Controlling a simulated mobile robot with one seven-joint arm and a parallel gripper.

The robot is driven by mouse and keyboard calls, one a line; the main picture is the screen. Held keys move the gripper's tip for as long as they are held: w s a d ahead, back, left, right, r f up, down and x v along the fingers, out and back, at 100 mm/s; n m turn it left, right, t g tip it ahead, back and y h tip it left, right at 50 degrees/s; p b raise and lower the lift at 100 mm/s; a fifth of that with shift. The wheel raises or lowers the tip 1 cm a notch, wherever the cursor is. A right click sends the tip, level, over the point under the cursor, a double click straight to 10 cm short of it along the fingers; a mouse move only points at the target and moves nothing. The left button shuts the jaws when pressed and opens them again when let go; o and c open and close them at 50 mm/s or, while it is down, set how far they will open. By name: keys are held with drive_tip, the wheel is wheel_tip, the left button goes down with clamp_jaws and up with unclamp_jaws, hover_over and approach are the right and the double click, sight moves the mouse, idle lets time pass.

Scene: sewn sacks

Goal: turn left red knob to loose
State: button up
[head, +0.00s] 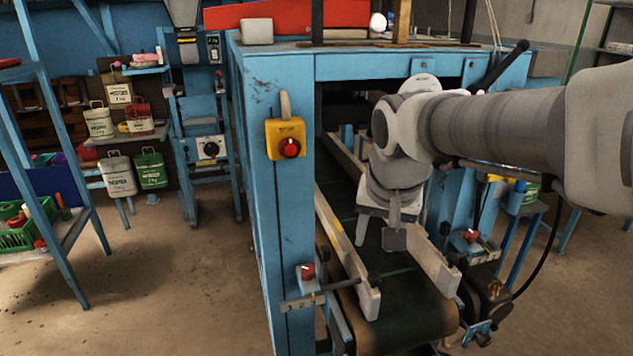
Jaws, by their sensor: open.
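The left red knob (307,272) sits low on the front blue post of the machine, above a small scale plate with a rod running to the left guide rail. A right red knob (471,237) sits across the conveyor. My gripper (378,239) hangs over the conveyor between the rails, pointing down, open and empty. It is to the right of the left knob and higher in the picture, apart from it. I cannot read whether the left knob is loose or tight.
A yellow box with a red button (290,148) is on the same post above the knob. Pale guide rails (345,255) flank the dark conveyor belt (405,310). Shelves with small sacks (118,175) stand at left. The floor (170,290) left of the post is clear.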

drive_tip(key=w+a+f+m, duration=0.1)
drive_tip(key=w+a+f, duration=0.2)
drive_tip(key=w+a, duration=0.4)
drive_tip(key=m+h, duration=0.1)
drive_tip(key=h, duration=0.1)
approach(313, 263)
drive_tip(key=b+x, duration=0.1)
drive_tip(key=x, duration=0.7)
drive_tip(key=shift+w+f, duration=0.1)
drive_tip(key=shift+f, duration=0.15)
clamp_jaws()
